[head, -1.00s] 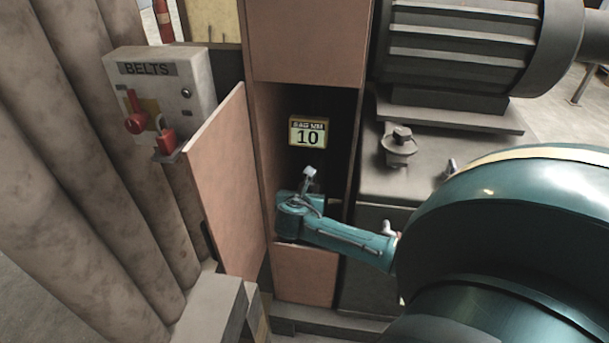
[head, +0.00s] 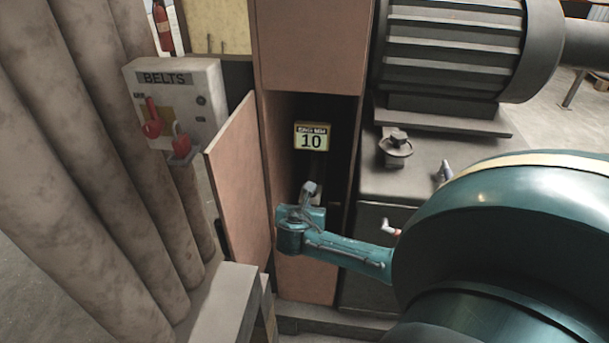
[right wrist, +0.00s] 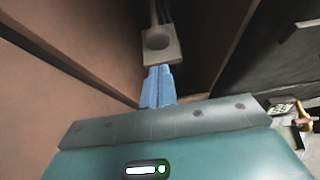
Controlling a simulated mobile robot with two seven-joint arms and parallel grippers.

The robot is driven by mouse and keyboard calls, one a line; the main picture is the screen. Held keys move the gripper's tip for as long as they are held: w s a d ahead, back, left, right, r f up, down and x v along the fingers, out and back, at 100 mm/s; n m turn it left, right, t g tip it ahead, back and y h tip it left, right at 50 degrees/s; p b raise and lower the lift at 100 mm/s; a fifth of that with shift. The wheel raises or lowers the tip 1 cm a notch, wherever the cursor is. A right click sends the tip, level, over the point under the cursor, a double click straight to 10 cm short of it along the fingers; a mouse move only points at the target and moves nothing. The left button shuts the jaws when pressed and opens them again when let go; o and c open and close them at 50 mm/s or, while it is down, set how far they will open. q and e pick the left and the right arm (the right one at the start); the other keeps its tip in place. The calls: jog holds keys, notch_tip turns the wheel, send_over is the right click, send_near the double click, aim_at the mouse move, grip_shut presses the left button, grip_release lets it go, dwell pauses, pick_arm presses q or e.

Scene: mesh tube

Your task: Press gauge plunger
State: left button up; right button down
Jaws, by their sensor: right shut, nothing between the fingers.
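The gauge's yellow-edged display (head: 311,136) reads 10 and sits inside the open tall cabinet. The right wrist view shows a pale grey block with a round button-like plunger (right wrist: 157,39) below thin vertical rods. My right gripper (head: 309,188) is in the cabinet opening, below the display. Its pale blue fingers (right wrist: 159,72) are shut and empty, with their tips just under the block in that view. I cannot tell whether they touch it. In the head view the plunger is mostly hidden behind the gripper. My left gripper is out of view.
The cabinet's open door (head: 238,185) stands left of my right gripper. A BELTS switch box (head: 185,95) and thick hanging folds (head: 95,150) lie farther left. A ribbed motor (head: 455,50) and a metal bench top (head: 440,150) are on the right. The cabinet interior is narrow.

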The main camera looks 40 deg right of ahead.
jog(key=v, duration=0.7)
jog(key=shift+s+a, duration=0.2)
jog(key=shift+s, duration=0.05)
jog(key=shift+r, duration=0.1)
